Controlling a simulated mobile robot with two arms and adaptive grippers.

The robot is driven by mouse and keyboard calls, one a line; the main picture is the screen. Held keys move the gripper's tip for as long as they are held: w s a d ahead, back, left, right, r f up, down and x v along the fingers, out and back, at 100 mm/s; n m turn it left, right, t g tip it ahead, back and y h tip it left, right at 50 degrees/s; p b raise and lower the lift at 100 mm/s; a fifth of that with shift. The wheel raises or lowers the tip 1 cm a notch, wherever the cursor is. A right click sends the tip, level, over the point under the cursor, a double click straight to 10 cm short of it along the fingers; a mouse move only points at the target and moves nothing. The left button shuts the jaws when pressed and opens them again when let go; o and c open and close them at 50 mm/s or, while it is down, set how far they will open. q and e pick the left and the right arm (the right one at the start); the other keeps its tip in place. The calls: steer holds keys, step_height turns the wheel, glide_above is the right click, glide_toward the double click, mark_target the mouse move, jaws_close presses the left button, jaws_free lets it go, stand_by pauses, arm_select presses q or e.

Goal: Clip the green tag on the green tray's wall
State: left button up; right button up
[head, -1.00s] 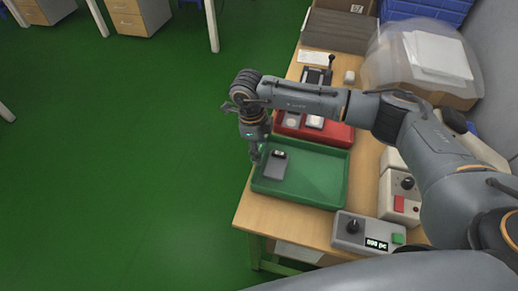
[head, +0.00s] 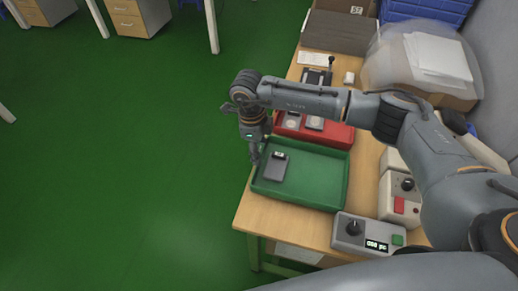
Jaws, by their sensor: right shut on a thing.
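The green tray (head: 318,177) lies on the wooden table near its left front corner. A dark grey flat device (head: 275,167) lies inside it, toward the left wall. My right gripper (head: 254,160) points down at the tray's left wall, near its far left corner. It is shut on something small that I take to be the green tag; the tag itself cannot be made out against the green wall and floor. Whether the tag touches the wall cannot be told. My left gripper is out of view.
A red tray (head: 340,136) with devices stands just behind the green tray, partly under my right arm. A grey control box (head: 366,233) with a knob and display stands in front. Another box (head: 399,196) is at the right. Open green floor lies left.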

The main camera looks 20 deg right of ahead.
steer(key=shift+f+b, duration=0.4)
steer(key=shift+f, duration=0.05)
stand_by(0.3)
steer(key=shift+r, duration=0.5)
stand_by(0.4)
steer(key=shift+f+b, duration=0.35)
steer(key=shift+f, duration=0.15)
stand_by(0.9)
steer(key=o, duration=1.1)
steer(key=shift+r+p, duration=1.9)
steer(key=shift+r, duration=1.65)
steer(key=shift+f, duration=0.1)
